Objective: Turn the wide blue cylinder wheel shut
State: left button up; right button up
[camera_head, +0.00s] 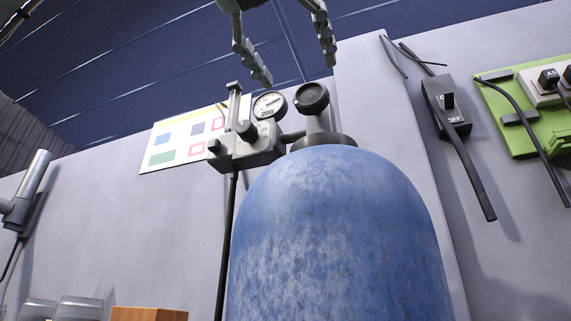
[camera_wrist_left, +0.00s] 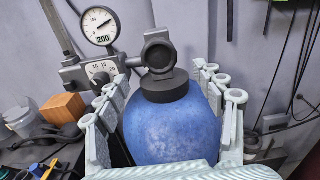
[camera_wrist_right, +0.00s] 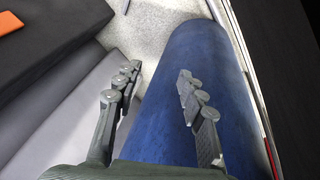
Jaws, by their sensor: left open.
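The wide blue cylinder (camera_head: 335,240) stands in the front middle of the head view, its paint worn. On its dark neck sits the round dark valve wheel (camera_head: 312,98), also seen in the left wrist view (camera_wrist_left: 158,53). My left gripper (camera_head: 297,68) is open above the wheel, its fingers pointing down and apart. In the left wrist view the wheel shows between the spread fingers, with no visible contact. My right gripper (camera_wrist_right: 158,70) is open and empty in its wrist view, in front of a blue rounded surface (camera_wrist_right: 190,60). The head view does not show it.
A regulator block (camera_head: 245,148) with a round gauge (camera_head: 270,105) stands left of the wheel, close to the left gripper. Behind are a grey wall panel, an off switch (camera_head: 447,105) and a green board (camera_head: 515,110). A wooden block (camera_wrist_left: 63,108) lies left.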

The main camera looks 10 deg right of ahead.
aim_at(309, 94)
pick_arm(q)
jog(key=p+x, duration=0.1)
jog(key=x, duration=0.6)
jog(key=shift+w+d+p, duration=0.2)
jog(key=shift+w+p, duration=0.1)
jog(key=shift+w, duration=0.05)
pick_arm(e)
notch_tip(309, 94, down, 4)
jog(key=shift+a+r, duration=0.15)
pick_arm(q)
jog(key=shift+c, duration=0.4)
jog(key=c, duration=1.1)
